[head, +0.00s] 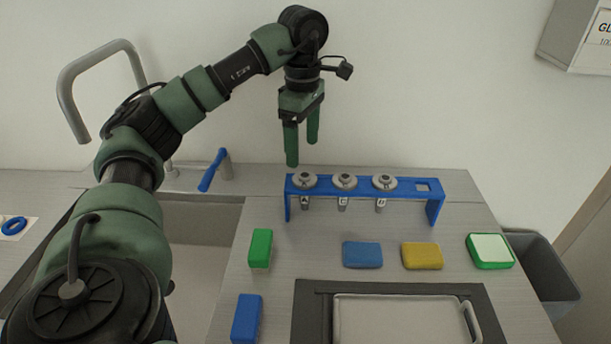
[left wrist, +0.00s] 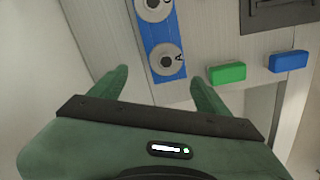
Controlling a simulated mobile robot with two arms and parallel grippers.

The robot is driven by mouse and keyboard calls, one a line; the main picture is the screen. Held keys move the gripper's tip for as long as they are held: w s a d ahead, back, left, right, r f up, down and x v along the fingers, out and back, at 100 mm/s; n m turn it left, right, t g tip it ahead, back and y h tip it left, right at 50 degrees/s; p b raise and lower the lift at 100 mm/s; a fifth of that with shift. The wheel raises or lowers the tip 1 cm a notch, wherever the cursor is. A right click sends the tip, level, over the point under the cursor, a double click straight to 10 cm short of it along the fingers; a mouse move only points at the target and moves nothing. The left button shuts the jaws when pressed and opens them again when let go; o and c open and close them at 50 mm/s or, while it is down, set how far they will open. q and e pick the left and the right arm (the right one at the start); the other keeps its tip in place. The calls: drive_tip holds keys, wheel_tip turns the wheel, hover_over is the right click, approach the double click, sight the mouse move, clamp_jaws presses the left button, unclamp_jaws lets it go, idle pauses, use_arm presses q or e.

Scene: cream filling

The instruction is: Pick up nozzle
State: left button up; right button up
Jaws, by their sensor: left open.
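Several metal nozzles sit in a blue rack (head: 410,197) at the back of the counter. The leftmost nozzle, A (head: 304,182), is beside a middle nozzle (head: 344,182) and a right nozzle (head: 384,182); an empty square slot is at the rack's right end. My left gripper (head: 302,150) is open and empty, pointing down above and just behind the rack's left end. In the left wrist view, nozzle A (left wrist: 166,62) lies ahead of the space between the open fingers (left wrist: 160,85), apart from them. My right gripper is not in view.
A green block (head: 260,248), blue blocks (head: 362,254), a yellow block (head: 422,256) and a green-and-white block (head: 490,251) lie in front of the rack. A metal tray (head: 400,300) is at the front. A sink (head: 195,235) with a tap (head: 75,95) is at left.

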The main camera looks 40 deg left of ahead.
sight(305, 175)
use_arm(q)
drive_tip(key=shift+s+d+f, duration=0.15)
drive_tip(key=shift+f, duration=0.3)
drive_tip(key=shift+s+d+f, duration=0.1)
drive_tip(key=shift+f, duration=0.35)
drive_tip(key=f, duration=0.3)
drive_tip(key=f+p, duration=0.1)
drive_tip(key=f, duration=0.1)
drive_tip(key=shift+d, duration=0.25)
drive_tip(key=shift+r, duration=0.1)
clamp_jaws()
drive_tip(key=shift+r, duration=0.1)
